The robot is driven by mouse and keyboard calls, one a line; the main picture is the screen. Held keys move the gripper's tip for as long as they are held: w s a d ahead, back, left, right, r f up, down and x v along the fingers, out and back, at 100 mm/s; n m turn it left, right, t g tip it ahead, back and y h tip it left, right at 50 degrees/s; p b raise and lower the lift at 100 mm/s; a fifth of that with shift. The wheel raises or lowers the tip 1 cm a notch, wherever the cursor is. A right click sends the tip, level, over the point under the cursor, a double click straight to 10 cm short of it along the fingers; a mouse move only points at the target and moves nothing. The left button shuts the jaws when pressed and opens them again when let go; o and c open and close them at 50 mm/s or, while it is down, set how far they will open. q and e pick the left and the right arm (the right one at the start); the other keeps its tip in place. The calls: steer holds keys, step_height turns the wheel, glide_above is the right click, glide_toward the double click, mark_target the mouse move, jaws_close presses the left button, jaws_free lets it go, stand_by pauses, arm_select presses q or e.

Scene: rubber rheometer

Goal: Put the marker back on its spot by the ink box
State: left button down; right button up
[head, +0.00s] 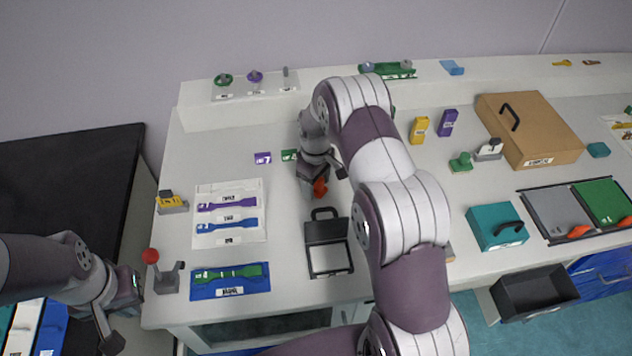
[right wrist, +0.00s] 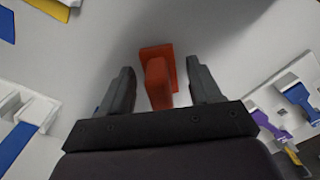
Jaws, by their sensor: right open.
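An orange-red piece (head: 320,187) with a block-like base and an upright part, probably the marker, is on the white table behind the ink box. In the right wrist view the orange-red piece (right wrist: 160,80) stands between the two fingers, with gaps on both sides. My right gripper (head: 326,180) is open around it and hides part of it in the head view. A black open box (head: 327,231) with a white pad, probably the ink box, lies in front of it. My left gripper (head: 112,320) hangs at the table's left front corner; its jaws are unclear.
A white sheet (head: 228,238) with purple and blue strips lies left of the black box. My right arm covers the table's middle.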

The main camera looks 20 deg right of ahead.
steer(key=r, duration=0.4)
steer(key=r+b, duration=0.1)
steer(key=r, duration=0.3)
steer(key=r+b, duration=0.1)
steer(key=r, duration=0.3)
steer(key=shift+s+a+r, duration=0.2)
steer(key=shift+s+r, duration=0.05)
steer(key=s+a+m, duration=0.3)
steer(key=s, duration=0.8)
steer(key=s+a+r+m+t, duration=0.1)
steer(key=s+a+m, duration=0.1)
steer(key=s, duration=0.9)
steer(key=shift+a+r+m, duration=0.15)
steer(key=shift+a+m, duration=0.25)
steer(key=shift+a, duration=0.4)
